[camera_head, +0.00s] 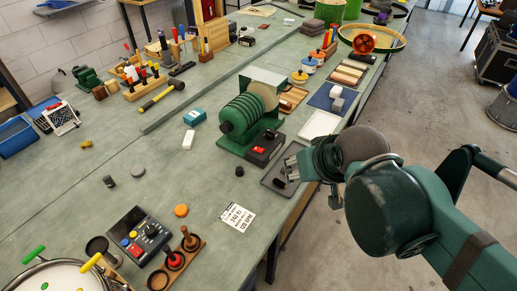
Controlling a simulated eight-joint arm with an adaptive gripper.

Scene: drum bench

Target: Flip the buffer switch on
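The buffer (241,117) is a green bench machine with a ribbed drum and a pale wheel at its right end. It stands mid-bench near the right edge. A black switch box (258,158) with a red rocker switch (268,150) sits at its front right base. Whether the rocker is on or off is too small to tell. My gripper (285,173) is just right of and below the switch box, apart from it in the picture, above a dark grey tray. Its fingers point left, and their gap is too small to judge.
The grey tray (269,186) lies under my gripper. A white card (238,218) and a small black knob (239,171) lie nearby on the bench. Wooden blocks and a white tray (319,125) stand behind. A black control box (140,235) is front left. The bench's left-middle is mostly clear.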

